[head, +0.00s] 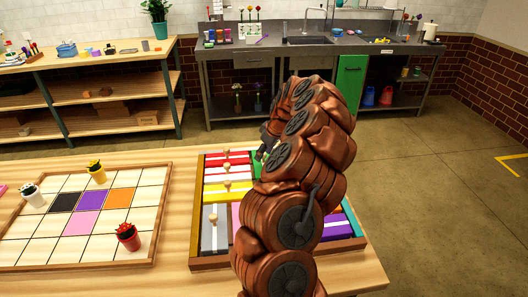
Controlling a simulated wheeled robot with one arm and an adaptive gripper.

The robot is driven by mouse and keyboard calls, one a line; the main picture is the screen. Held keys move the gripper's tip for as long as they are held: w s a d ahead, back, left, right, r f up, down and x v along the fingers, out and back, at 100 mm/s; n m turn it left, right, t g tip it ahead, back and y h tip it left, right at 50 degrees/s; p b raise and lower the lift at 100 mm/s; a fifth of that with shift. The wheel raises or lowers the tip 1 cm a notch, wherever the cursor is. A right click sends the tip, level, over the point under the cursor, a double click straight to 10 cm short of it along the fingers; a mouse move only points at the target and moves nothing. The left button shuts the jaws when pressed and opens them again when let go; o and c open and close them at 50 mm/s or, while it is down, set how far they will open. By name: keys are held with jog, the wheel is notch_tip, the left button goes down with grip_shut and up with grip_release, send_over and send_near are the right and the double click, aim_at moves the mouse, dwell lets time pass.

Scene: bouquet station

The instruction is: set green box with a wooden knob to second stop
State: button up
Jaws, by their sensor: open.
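A wooden tray (195,232) of coloured boxes with small wooden knobs stands on the near table. A bit of green (257,165) shows in its upper part, just left of my arm. It looks like the green box, but its knob and most of its body are hidden behind my arm. My gripper (267,148) is at the tray's far side, right by the green. It is small and dark, partly covered by my arm, and I cannot see whether it touches the box. Stop marks on the green box are not visible.
Red (222,158), yellow (238,188) and grey (210,240) boxes sit left of my arm; a purple box (336,229) is at right. A tiled board (37,252) with several small flower pots lies at left. A counter (310,54) and shelves are behind.

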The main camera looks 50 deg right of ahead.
jog(key=shift+c, duration=0.5)
grip_shut()
jog(key=shift+s+a+f+b, duration=0.2)
jog(key=shift+s+a+b, duration=0.25)
jog(key=shift+b, duration=0.15)
jog(key=s+a+b, duration=0.3)
jog(key=s+b, duration=0.1)
jog(key=shift+s+a+b, duration=0.25)
jog(key=shift+a+b, duration=0.1)
jog(key=shift+a, duration=0.05)
jog(key=shift+s+a+r+b, duration=0.2)
jog(key=shift+s+a+b, duration=0.35)
jog(key=shift+s, duration=0.1)
jog(key=shift+o, duration=0.5)
grip_release()
